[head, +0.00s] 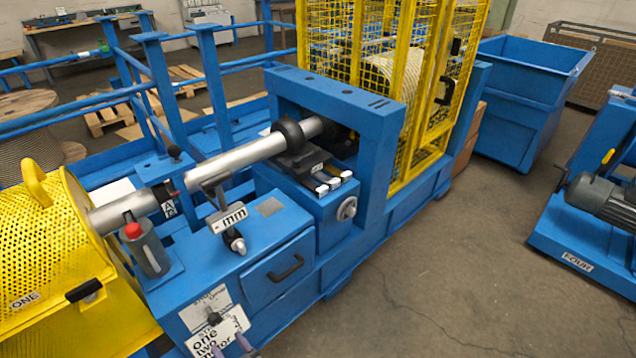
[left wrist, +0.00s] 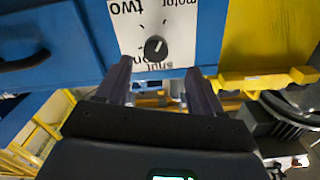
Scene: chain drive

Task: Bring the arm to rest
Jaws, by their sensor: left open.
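My left gripper (head: 231,347) shows only by its fingertips at the bottom edge of the head view, in front of the blue machine's control panel. In the left wrist view the gripper (left wrist: 158,67) is open, with an empty gap between its two dark fingers. A black rotary knob (left wrist: 155,48) on a white label plate (left wrist: 183,22) lies just beyond the fingertips, in line with the gap. The knob also shows in the head view (head: 214,319), apart from the fingers. The rest of my left arm is out of the head view. My right gripper is not in view.
The blue machine (head: 285,250) carries a drawer handle (head: 286,268), a red-topped button post (head: 133,231) and a steel shaft (head: 235,160). A yellow mesh guard (head: 40,250) stands left, a yellow cage (head: 395,90) behind.

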